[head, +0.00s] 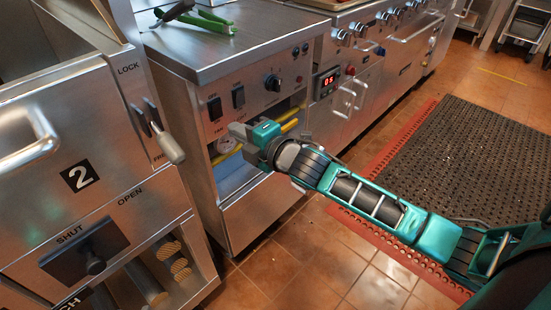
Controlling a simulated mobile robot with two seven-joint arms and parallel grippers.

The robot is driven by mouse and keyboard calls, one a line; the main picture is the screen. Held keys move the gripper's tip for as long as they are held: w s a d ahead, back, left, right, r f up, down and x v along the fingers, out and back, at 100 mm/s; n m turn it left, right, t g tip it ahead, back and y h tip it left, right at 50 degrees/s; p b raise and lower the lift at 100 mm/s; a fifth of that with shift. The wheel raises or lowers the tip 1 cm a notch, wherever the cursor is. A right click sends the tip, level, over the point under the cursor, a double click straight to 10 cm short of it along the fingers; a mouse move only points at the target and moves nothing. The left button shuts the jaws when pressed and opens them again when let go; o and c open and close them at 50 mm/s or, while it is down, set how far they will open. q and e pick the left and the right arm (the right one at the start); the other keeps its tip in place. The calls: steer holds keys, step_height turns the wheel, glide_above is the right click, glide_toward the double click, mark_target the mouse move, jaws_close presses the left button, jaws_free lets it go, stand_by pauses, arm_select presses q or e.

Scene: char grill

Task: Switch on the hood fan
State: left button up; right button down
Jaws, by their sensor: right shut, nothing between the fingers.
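The steel control panel (255,92) on the cabinet front has two dark rocker switches. The left rocker switch (214,108) seems to have FAN lettered below it, though the print is small. A second rocker switch (238,96) sits to its right. I cannot tell which way either rocker is set. My right gripper (236,131) is shut and empty, just below the two switches in front of the open shelf. From this angle I cannot tell how close its tips are to the panel. My left gripper is not in view.
A black knob (272,83) is right of the switches. Green-handled tongs (205,20) lie on the steel top. A cabinet with a lever (165,140) and a SHUT/OPEN handle (92,258) stands close at left. A black floor mat (470,150) lies at right.

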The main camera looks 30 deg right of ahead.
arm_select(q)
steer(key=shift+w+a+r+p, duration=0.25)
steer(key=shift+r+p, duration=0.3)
arm_select(e)
steer(key=s+d+f, duration=0.1)
steer(key=s+d, duration=0.2)
steer(key=s, duration=0.6)
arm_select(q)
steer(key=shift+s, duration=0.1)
arm_select(e)
steer(key=shift+d+f, duration=0.1)
steer(key=s+a+f+m+g+h, duration=0.2)
steer(key=s+a+f+m+g, duration=0.25)
steer(key=s+f+m, duration=1.1)
arm_select(q)
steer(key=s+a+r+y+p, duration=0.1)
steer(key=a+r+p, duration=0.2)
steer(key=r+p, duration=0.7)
steer(key=p, duration=0.5)
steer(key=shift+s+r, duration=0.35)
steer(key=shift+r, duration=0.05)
arm_select(e)
step_height(320, 180, up, 13)
steer(key=d+m+h, duration=0.1)
steer(key=d+m, duration=0.1)
steer(key=m, duration=0.2)
steer(key=shift+w+h, duration=0.3)
steer(key=shift+w, duration=0.05)
